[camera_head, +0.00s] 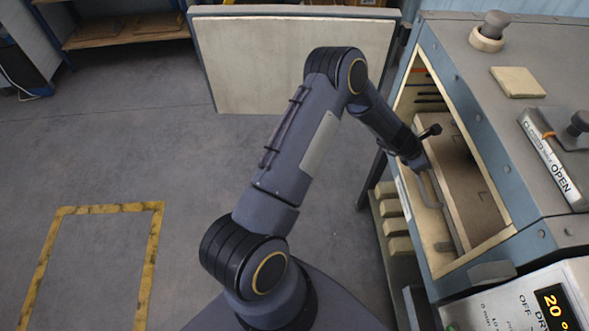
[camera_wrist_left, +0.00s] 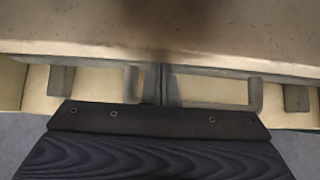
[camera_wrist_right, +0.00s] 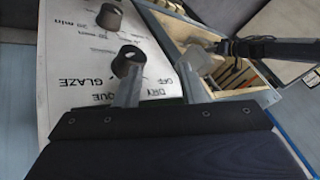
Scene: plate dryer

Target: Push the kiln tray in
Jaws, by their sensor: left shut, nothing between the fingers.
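The kiln (camera_head: 545,95) stands at the right with its front opening uncovered. The kiln tray (camera_head: 475,195), a flat brownish slab with a pale front, lies inside the opening, and a grey bar handle (camera_head: 431,190) shows on its front. In the left wrist view the tray (camera_wrist_left: 220,35) spans the top, with the handle (camera_wrist_left: 257,95) below its edge. My left gripper (camera_wrist_left: 164,72) is shut and empty, its fingertips at the tray's front edge between the handle's ends; I cannot tell if they touch. My right gripper (camera_wrist_right: 158,78) is open and empty, above the control panel.
The open kiln door (camera_head: 260,65) stands out at the back left of the opening. A control panel with knobs (camera_wrist_right: 128,62) is at the kiln's near side. Pale blocks (camera_head: 393,228) sit on a rack below. The floor at left is clear.

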